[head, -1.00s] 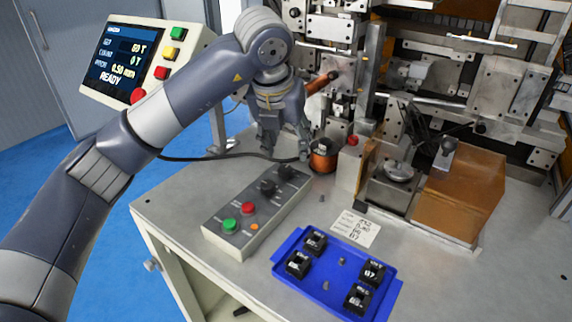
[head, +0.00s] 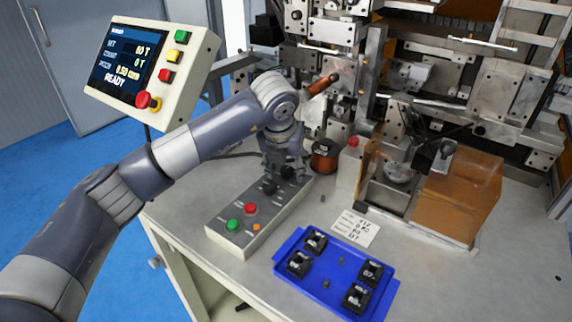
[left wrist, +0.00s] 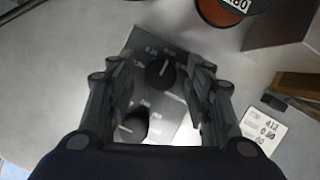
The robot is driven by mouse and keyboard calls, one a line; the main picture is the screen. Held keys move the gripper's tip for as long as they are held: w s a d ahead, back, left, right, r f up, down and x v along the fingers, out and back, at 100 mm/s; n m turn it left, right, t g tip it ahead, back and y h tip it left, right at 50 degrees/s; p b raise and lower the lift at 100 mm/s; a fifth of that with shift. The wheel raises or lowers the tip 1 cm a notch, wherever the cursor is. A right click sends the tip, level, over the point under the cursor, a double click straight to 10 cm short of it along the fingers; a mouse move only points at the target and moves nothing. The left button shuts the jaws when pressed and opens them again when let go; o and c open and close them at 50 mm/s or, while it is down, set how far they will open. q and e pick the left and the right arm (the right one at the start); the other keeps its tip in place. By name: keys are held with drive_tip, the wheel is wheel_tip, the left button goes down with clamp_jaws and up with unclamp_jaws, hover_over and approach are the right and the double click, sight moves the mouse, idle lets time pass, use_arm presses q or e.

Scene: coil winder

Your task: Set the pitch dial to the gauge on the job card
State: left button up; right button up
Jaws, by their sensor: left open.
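My left gripper (head: 284,178) is open, low over the far end of the grey control box (head: 225,236). In the left wrist view its fingers (left wrist: 160,95) stand on either side of a black dial (left wrist: 160,73) with a white pointer and small numbers around it. A second black dial (left wrist: 131,127) lies nearer the palm. No contact with either dial is clear. The screen (head: 127,57) reads pitch 0.50 mm and READY. My right gripper is not in view.
The box also has a green button (head: 233,225) and a red button (head: 250,208). A blue tray (head: 285,252) with several black parts is in front. A copper spool (head: 324,155) stands just behind the gripper. The winder machine fills the back.

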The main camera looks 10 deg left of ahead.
use_arm(q)
drive_tip(key=shift+c, duration=0.2)
drive_tip(key=c, duration=1)
drive_tip(key=shift+a+f+m+h+b, duration=0.1)
drive_tip(key=shift+m+h+b, duration=0.2)
drive_tip(key=shift+m+b, duration=0.55)
drive_tip(key=shift+a+m+h+b, duration=0.1)
drive_tip(key=shift+m+h+b, duration=0.3)
drive_tip(key=shift+m+b, duration=0.55)
drive_tip(key=m+h, duration=0.1)
drive_tip(key=m, duration=0.1)
drive_tip(key=shift+m, duration=0.3)
drive_tip(key=shift+w+a+m+g+h+b, duration=0.1)
drive_tip(key=shift+m+g+h+b, duration=0.3)
drive_tip(key=shift+m, duration=0.9)
